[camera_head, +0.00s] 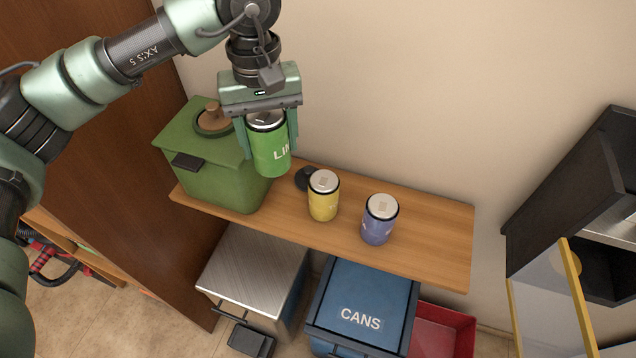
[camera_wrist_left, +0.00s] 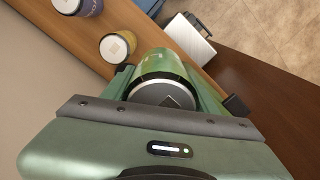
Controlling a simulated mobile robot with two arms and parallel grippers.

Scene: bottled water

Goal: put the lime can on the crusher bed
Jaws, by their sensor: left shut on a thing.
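The lime can (camera_head: 271,152) is green with white lettering, and my left gripper (camera_head: 268,140) is shut on it, one finger on each side. It is held upright above the wooden shelf, in front of a green bin. In the left wrist view the lime can (camera_wrist_left: 163,82) sits between the fingers of the left gripper (camera_wrist_left: 165,90). The crusher bed is not clearly visible; a dark machine (camera_head: 590,200) with a yellow-edged clear door (camera_head: 548,300) stands at the right, its inside mostly hidden. My right gripper is not in view.
A yellow can (camera_head: 323,200) and a purple can (camera_head: 379,225) stand on the wooden shelf (camera_head: 440,225). The green bin (camera_head: 215,180) stands at the shelf's left end. Below are a metal-lidded bin (camera_head: 252,270), a blue CANS bin (camera_head: 365,290) and a red container (camera_head: 440,335).

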